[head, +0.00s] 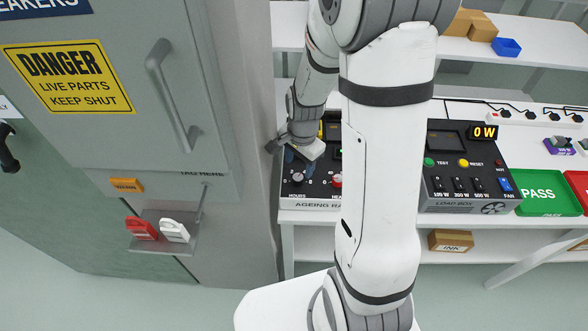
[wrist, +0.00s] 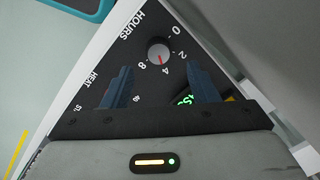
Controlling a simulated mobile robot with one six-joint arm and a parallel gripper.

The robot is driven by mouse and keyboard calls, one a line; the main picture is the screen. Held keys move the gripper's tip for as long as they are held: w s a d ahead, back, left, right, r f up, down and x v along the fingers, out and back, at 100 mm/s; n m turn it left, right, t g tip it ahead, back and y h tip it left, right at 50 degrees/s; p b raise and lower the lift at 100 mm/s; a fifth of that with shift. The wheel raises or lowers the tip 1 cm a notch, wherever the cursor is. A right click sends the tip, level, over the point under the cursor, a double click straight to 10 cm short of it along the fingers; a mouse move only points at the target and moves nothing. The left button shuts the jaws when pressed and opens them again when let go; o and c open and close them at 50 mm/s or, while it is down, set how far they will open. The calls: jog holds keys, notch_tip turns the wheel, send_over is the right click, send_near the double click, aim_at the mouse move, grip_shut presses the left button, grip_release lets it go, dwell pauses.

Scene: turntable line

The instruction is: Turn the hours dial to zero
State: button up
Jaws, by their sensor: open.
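The hours dial (wrist: 158,52) is a round grey knob on a black panel, with the marks 0, 2, 4 and 8 around it. A small red line on the knob seems to point toward the 4. The dial also shows in the head view (head: 297,178), at the left front of the ageing box (head: 318,205). My gripper (wrist: 160,70) is open, its two dark blue fingers wide apart. In the wrist view the dial appears between and just beyond the fingertips, touching neither. In the head view my gripper (head: 292,156) is just above the dial.
A grey cabinet (head: 215,60) stands close on the left. A red-marked heat knob (head: 337,181) is right of the dial. My arm hides part of the box. The load box (head: 465,185) and a green PASS tray (head: 545,205) lie further right on the white bench.

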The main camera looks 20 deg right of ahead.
aim_at(298, 176)
jog(key=shift+w+f, duration=0.15)
jog(key=shift+f, duration=2.55)
